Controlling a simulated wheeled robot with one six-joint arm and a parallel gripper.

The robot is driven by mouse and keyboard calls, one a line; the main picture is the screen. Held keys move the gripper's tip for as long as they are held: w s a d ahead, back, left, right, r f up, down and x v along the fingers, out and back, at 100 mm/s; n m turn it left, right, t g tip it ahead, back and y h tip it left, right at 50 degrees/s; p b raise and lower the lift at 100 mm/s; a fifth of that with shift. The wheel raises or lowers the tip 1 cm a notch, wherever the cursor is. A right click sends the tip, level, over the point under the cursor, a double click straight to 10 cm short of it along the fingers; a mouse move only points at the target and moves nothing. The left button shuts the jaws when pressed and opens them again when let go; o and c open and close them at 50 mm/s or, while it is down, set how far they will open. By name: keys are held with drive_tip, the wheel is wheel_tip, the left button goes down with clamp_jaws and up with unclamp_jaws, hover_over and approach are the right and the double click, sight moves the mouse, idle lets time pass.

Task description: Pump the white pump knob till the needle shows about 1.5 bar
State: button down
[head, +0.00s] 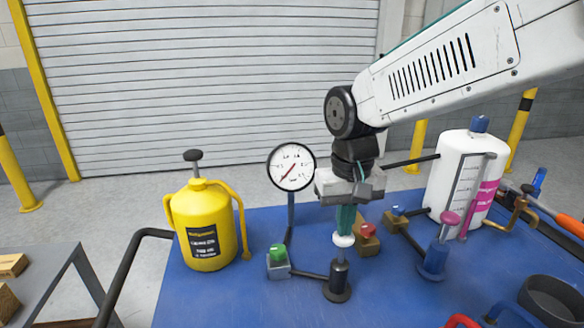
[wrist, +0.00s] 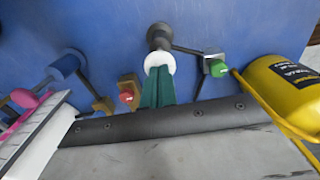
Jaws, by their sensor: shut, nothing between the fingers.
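The white pump knob (head: 343,240) sits on a short rod above a black pump body (head: 338,280) on the blue table. My gripper (head: 344,230) points down with its green fingers shut and empty, the tips right at the top of the knob. In the wrist view the white knob (wrist: 159,62) shows just past the fingertips of my gripper (wrist: 158,75); I cannot tell whether they touch. The round gauge (head: 291,166) stands on a post to the left of my gripper. Its red needle points to the lower left; the scale numbers are too small to read.
A green-knobbed valve (head: 278,258) and a red-knobbed valve (head: 367,236) flank the pump. A pink-knobbed blue pump (head: 437,248) stands to the right. A white tank (head: 463,180) is behind it. A yellow canister (head: 205,225) stands at left. The blue table (head: 220,300) is clear at front left.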

sight(343, 239)
drive_tip(key=shift+f, duration=2)
drive_tip(key=shift+r, duration=2.4)
drive_tip(key=shift+f, duration=2.45)
drive_tip(key=shift+r, duration=2.45)
drive_tip(key=shift+f, duration=0.1)
